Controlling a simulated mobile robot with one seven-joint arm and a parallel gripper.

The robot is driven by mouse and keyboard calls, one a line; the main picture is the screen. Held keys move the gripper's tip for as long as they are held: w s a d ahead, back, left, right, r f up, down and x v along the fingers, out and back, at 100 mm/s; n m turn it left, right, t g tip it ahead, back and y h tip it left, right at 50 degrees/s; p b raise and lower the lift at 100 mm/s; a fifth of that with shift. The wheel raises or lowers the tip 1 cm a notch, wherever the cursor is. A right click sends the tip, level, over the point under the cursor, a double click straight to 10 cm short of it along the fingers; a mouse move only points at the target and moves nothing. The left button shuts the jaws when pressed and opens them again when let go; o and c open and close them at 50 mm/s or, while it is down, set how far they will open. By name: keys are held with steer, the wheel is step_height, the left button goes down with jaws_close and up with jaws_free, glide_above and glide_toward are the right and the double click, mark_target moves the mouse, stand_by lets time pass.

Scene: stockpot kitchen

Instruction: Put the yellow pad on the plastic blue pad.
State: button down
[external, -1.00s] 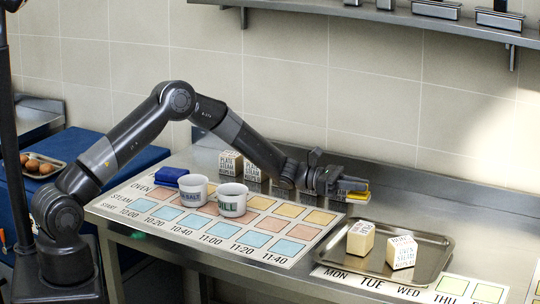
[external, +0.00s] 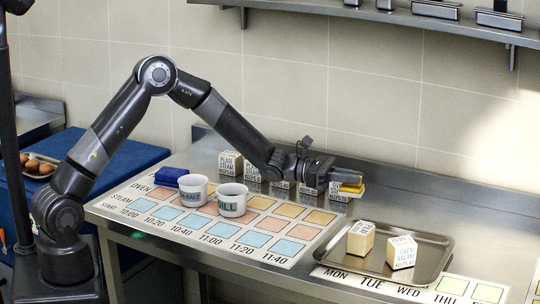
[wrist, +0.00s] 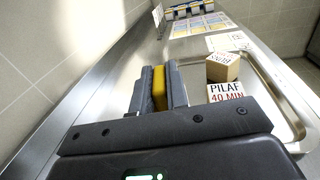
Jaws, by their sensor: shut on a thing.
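The yellow pad (external: 352,187) is between the fingers of my gripper (external: 349,183), which is shut on it and holds it above the steel counter. In the wrist view the yellow pad (wrist: 159,88) stands between the two grey fingers. A dark blue pad (external: 168,176) lies at the far-left part of the time chart, beside the white cups. My gripper is well to the right of it, with the cups between. Its right edge is partly hidden by a cup.
Two white cups, the left (external: 193,191) and right (external: 232,201), stand on the time chart (external: 130,222). Several label cubes (external: 230,163) stand behind, partly hidden by my arm. A metal tray (external: 432,247) holds two cubes. A shelf (external: 420,17) is above.

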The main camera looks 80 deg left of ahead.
steer(key=s+a+r+n+t+y, duration=0.1)
steer(key=s+a+n+y, duration=0.1)
steer(key=s+a, duration=0.75)
steer(key=s+a+r+n+t+y, duration=0.15)
steer(key=s+a, duration=0.45)
steer(key=a, duration=0.6)
steer(key=s+a+r+n+y, duration=0.15)
steer(key=s+a+y, duration=0.25)
steer(key=s+a, duration=0.55)
steer(key=n+y, duration=0.2)
steer(key=y, duration=0.1)
glide_above(170, 171)
steer(key=shift+t, duration=0.45)
step_height(170, 171, down, 7)
steer(key=shift+d+f, duration=0.1)
steer(key=shift+f, duration=2)
steer(key=shift+f, duration=0.1)
steer(key=c, duration=1.4)
jaws_free()
